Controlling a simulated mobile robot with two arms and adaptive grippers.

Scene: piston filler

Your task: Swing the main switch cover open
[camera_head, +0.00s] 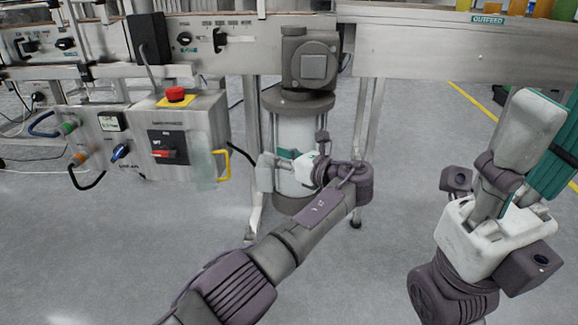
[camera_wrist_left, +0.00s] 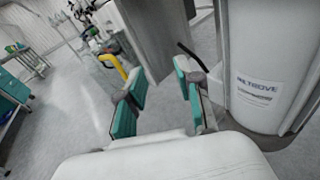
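My left gripper (camera_head: 276,164) is to the right of the box, in front of a grey cylinder, apart from the cover. In the left wrist view its teal-padded fingers (camera_wrist_left: 163,98) are spread with nothing between them. My right gripper (camera_head: 548,135) is at the right; its finger gap is unclear.
A yellow handle (camera_head: 222,165) stands at the box's right side and shows in the left wrist view (camera_wrist_left: 112,65). A red emergency button (camera_head: 175,94) sits on top. The grey cylinder (camera_head: 296,135) and table legs stand behind my left gripper. The floor in front is clear.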

